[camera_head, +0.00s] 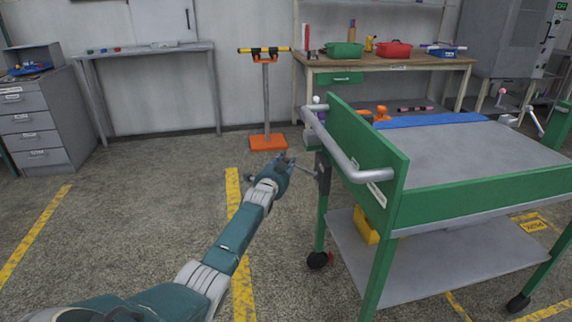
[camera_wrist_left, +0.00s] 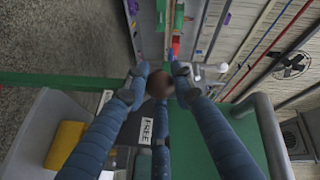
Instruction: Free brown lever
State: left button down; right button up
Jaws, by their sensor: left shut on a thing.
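The brown lever's round knob (camera_wrist_left: 159,84) shows between the fingertips in the left wrist view. My left gripper (camera_wrist_left: 157,90) is shut on it, with a finger on each side. A white label reading FREE (camera_wrist_left: 155,130) is just below the knob in that view. The lever is too small and covered to make out there. My right gripper is not in view.
An orange-based stand (camera_head: 268,142) with a yellow and black top stands behind my arm. A workbench (camera_head: 390,66) with a green and a red bin is at the back. A yellow object (camera_head: 366,226) lies on the cart's lower shelf. The floor left of the cart is clear.

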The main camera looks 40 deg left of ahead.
pick_arm(q)
jog(key=shift+r, duration=0.1)
jog(key=c, duration=1.4)
grip_release()
jog(key=shift+c, duration=0.2)
jog(key=shift+s+d, duration=0.4)
jog(key=shift+s, duration=0.2)
jog(key=v, duration=1)
jog(key=shift+s, duration=0.3)
